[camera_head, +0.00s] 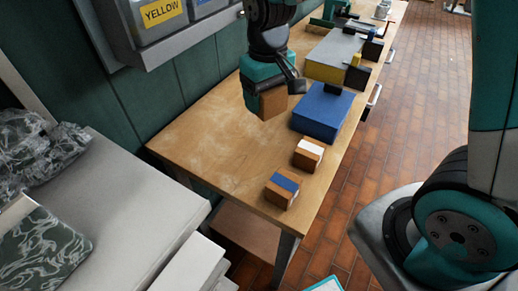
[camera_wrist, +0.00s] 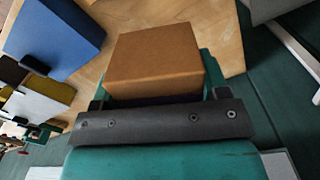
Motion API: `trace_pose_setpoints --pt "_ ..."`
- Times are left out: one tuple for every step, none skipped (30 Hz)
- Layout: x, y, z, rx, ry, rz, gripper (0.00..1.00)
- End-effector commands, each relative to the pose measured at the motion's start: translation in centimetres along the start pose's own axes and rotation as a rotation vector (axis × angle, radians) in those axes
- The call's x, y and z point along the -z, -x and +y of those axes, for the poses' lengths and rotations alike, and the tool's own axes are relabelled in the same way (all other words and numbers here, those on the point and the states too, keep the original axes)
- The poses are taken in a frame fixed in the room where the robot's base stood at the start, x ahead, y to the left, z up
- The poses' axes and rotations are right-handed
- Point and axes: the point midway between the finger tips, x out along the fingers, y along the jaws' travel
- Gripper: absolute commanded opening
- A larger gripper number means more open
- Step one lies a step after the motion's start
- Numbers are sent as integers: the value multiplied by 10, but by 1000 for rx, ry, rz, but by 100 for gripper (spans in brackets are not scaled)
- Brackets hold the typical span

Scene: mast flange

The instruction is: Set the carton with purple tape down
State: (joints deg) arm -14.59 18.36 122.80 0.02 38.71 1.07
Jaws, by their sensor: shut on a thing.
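My gripper (camera_head: 276,86) is shut on a brown carton (camera_head: 270,103) over the left part of the wooden workbench (camera_head: 205,130). In the wrist view the carton (camera_wrist: 155,60) sits between the fingers, with a plain brown face showing. The carton looks to be above the bench top, but I cannot tell the gap exactly.
A blue box (camera_head: 322,110) stands right of the held carton. A carton with white tape (camera_head: 308,153) and one with blue tape (camera_head: 283,188) stand near the bench's front. A grey-and-yellow box (camera_head: 333,55) is farther back. The bench's left part is clear.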

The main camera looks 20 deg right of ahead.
Motion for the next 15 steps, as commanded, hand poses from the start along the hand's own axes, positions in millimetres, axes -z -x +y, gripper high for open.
trace_pose_setpoints --pt "-1 -10 0 0 0 -7 37" --pt "-2 -17 0 0 0 -10 37" --pt "-2 -27 0 0 0 -11 37" --pt "-2 -36 0 0 0 -11 37" --pt "-2 -45 0 0 0 -11 37" --pt "-3 -56 0 0 0 -12 37" --pt "-3 -65 1 0 -1 -12 37" --pt "-3 -73 1 0 -1 -11 37" --pt "-3 -84 1 0 -1 -11 37" --pt "-2 -93 1 0 -2 -10 37" --pt "-3 -101 1 0 -2 -11 37" --pt "-3 -112 1 0 -1 -10 37" --pt "-3 -119 1 0 -1 -10 37" --pt "-2 -125 1 0 -1 -8 37" --pt "-2 -133 0 0 0 -7 37"
